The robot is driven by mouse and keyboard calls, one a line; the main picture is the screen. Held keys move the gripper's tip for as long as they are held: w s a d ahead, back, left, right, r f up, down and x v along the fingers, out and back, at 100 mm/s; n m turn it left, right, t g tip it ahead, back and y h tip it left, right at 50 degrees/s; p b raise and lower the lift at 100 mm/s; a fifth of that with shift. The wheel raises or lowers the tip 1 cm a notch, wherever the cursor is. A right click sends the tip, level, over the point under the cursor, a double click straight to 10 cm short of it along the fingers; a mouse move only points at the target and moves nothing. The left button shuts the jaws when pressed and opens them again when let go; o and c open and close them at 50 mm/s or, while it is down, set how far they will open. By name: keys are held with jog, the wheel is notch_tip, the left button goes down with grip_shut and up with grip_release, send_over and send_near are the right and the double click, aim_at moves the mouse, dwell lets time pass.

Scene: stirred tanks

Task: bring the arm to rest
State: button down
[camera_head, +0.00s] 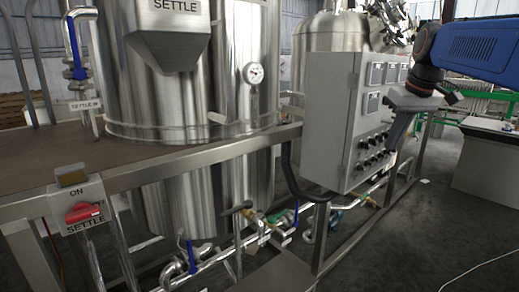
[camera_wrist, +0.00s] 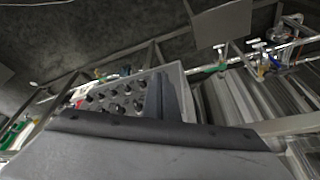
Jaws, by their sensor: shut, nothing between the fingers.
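My arm (camera_head: 475,47), blue with dark joints, reaches in from the upper right in the head view. My gripper (camera_head: 396,138) hangs at its end with its fingers pointing down, shut and empty. It shows in front of the right side of the grey control cabinet (camera_head: 327,110); I cannot tell the gap between them. In the wrist view the shut gripper (camera_wrist: 164,80) rises from the grey body at the bottom, and the cabinet's knobs (camera_wrist: 115,97) lie behind it.
A steel tank (camera_head: 180,100) labelled SETTLE stands on the platform at left, with a gauge (camera_head: 253,73). A red switch (camera_head: 83,212) marked ON is at the front left. Pipes with valves (camera_head: 270,235) run below. Grey floor (camera_head: 440,240) is open at lower right, before a pale bench (camera_head: 490,165).

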jog(key=s+a+f+m, duration=0.1)
jog(key=s+a+f, duration=0.2)
jog(key=s+f, duration=1)
jog(key=s+a+f+m, duration=0.1)
jog(key=s+a+f, duration=0.3)
jog(key=s+f, duration=0.9)
jog(key=shift+s+a+f+t+h, duration=0.3)
jog(key=shift+s+t+h, duration=0.1)
jog(key=shift+s, duration=0.55)
